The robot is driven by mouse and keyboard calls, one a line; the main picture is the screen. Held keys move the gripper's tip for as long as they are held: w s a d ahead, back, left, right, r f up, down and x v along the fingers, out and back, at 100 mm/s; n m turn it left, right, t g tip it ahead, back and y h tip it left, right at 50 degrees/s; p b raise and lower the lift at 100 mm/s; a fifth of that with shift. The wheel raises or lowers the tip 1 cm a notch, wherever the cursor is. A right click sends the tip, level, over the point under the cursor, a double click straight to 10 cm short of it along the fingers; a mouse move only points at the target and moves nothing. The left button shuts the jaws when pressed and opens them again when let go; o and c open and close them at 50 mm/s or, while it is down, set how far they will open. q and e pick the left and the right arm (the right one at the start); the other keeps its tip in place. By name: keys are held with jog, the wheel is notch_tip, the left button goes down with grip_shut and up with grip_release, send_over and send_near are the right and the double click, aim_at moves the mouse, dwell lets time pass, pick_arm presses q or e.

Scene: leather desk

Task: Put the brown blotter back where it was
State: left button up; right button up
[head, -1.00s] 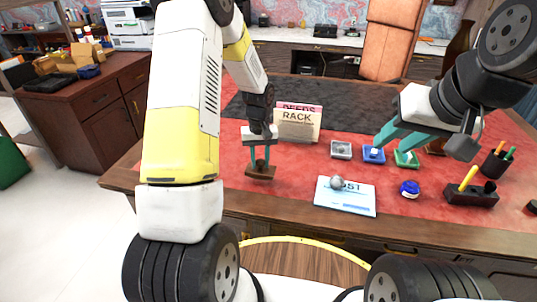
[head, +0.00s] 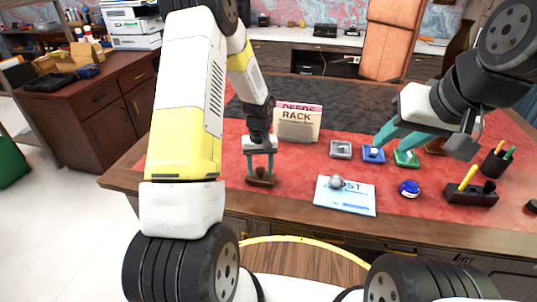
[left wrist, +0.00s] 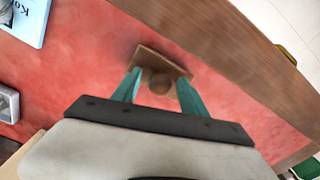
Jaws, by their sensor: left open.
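The brown blotter (head: 260,181), a small wooden block with a round knob, rests on the red desk top near its front edge, left of the white-blue paper. My left gripper (head: 260,168) is open above it, one teal finger on each side of the knob. In the left wrist view the blotter (left wrist: 171,62) lies between and just beyond the open fingertips (left wrist: 159,88); I cannot tell whether they touch it. My right gripper (head: 388,148) hangs over the small blue and green trays, its fingers apart.
The RACK holder (head: 297,122) stands behind the blotter. The paper (head: 345,203) with a round grey thing on it, a blue jar (head: 409,188) and a pen stand (head: 470,196) lie to the right. Red desk surface around the blotter is clear.

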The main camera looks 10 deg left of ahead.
pick_arm(q)
jog(key=shift+r, duration=0.1)
notch_tip(320, 180, up, 12)
notch_tip(320, 180, up, 9)
jog(key=t, duration=0.2)
send_over(260, 168)
jog(key=s, duration=0.5)
jog(key=s+d+r+m+t+h, duration=0.1)
jog(key=s+r+m+t, duration=0.1)
jog(key=s+r, duration=0.3)
jog(key=s+d+r+m+t+h, duration=0.1)
jog(key=s+r, duration=0.5)
jog(key=s, duration=0.8)
jog(key=shift+d+r+m+t, duration=0.15)
jog(key=shift+r+m+t, duration=0.1)
jog(key=shift+m+t, duration=0.25)
